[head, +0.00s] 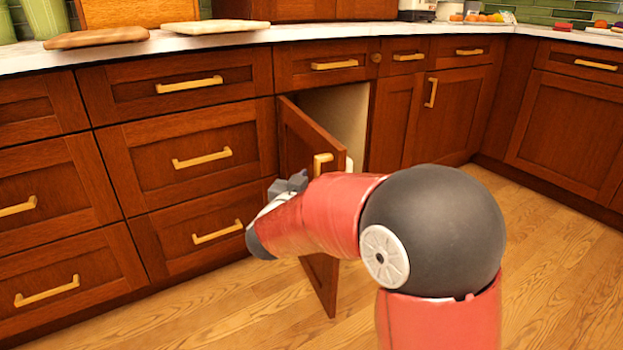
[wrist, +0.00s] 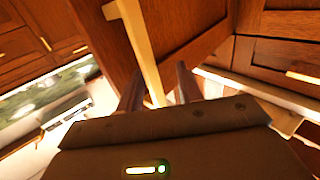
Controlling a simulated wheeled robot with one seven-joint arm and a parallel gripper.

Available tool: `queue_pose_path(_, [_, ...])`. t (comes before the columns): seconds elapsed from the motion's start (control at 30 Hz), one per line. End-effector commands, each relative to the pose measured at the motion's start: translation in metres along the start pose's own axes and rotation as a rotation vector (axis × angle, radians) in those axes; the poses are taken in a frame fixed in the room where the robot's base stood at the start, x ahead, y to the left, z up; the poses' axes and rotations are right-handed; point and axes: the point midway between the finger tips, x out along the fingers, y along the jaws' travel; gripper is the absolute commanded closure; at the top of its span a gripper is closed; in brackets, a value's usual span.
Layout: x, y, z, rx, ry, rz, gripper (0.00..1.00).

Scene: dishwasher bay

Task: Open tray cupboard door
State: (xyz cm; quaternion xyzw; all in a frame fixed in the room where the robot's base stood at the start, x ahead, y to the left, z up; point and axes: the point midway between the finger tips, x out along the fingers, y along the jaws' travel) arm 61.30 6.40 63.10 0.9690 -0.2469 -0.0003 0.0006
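The tray cupboard door (head: 304,138) is a narrow brown wood panel under the counter. It stands partly open, swung outward from its left edge, and the pale cupboard inside (head: 345,112) shows to its right. Its gold bar handle (head: 322,160) is near the free edge, its lower part hidden by my arm. In the wrist view the handle (wrist: 138,40) runs down between the two fingers of my gripper (wrist: 158,72). The fingers are apart, with a gap beside the bar; contact cannot be told. My arm mostly hides the gripper in the head view.
Closed drawers (head: 196,155) with gold handles are left of the open door. A closed cupboard (head: 440,115) is to its right. The counter (head: 260,37) above holds wooden boards (head: 97,37). Wood floor (head: 250,305) in front is clear.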

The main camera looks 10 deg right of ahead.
Motion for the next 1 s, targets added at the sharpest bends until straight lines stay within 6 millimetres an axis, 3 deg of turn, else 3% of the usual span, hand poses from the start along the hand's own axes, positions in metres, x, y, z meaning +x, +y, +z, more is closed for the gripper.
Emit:
queue_pose_path(0.3, [-0.052,-0.002,-0.001,0.0,0.001,-0.005,0.64])
queue_pose_path(0.43, [-0.067,-0.002,-0.001,0.0,0.0,-0.005,0.64])
queue_pose_path(0.83, [-0.072,-0.002,-0.001,0.002,0.0,-0.006,0.64])
queue_pose_path(1.0, [-0.07,-0.005,-0.023,0.045,-0.021,-0.11,0.64])
